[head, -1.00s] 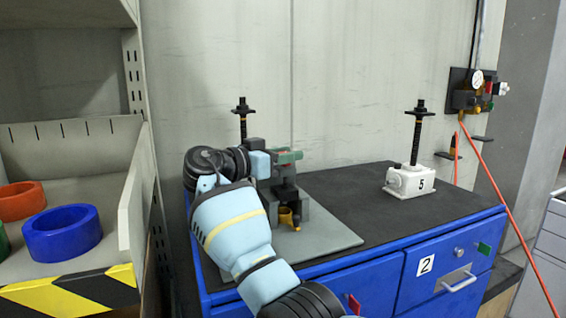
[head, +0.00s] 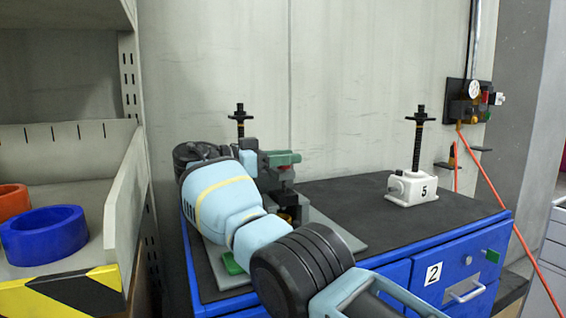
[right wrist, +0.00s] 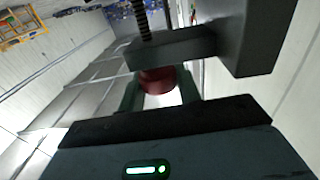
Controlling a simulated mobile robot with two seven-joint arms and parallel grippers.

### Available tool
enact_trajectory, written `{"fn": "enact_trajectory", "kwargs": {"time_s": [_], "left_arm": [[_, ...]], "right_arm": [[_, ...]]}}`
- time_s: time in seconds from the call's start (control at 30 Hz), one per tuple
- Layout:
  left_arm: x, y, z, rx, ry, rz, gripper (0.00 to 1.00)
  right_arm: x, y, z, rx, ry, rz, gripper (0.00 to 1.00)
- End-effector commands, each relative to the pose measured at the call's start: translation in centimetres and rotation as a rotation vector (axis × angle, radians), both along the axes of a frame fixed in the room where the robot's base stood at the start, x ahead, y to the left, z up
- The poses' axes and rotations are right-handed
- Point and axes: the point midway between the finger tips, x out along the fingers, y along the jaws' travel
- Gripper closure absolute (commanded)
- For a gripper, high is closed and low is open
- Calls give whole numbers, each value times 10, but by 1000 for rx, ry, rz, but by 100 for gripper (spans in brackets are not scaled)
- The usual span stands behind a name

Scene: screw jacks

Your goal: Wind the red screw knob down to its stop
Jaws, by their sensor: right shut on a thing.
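The red screw knob (right wrist: 157,80) shows in the right wrist view, below a dark grey block and a black threaded rod (right wrist: 144,22). My right gripper (right wrist: 158,86) is shut on the knob, with one finger at each side of it. In the head view my right arm reaches over the bench and hides most of the gripper and the jack. A green and dark grey part shows just past the wrist. My left gripper is not in view.
A white jack marked 5 (head: 413,187) with a black screw stands on the dark bench top (head: 340,200). Another black screw (head: 239,120) rises behind my arm. Shelving with a blue ring (head: 45,235) is at the left. A gauge panel (head: 470,98) hangs at the right.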

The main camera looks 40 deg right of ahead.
Motion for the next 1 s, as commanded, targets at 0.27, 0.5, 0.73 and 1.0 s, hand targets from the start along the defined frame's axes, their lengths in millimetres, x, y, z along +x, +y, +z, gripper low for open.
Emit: {"fn": "enact_trajectory", "kwargs": {"time_s": [0.27, 0.5, 0.73, 1.0], "left_arm": [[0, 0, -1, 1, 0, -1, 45], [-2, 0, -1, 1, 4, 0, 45], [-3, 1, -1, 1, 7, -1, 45], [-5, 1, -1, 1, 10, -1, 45]], "right_arm": [[-3, 1, 7, -10, -12, -19, 89], [-4, 1, 8, -10, -13, -21, 89], [-4, 0, 6, -7, -10, -20, 46], [-3, 0, 3, -4, -5, -19, 45]]}}
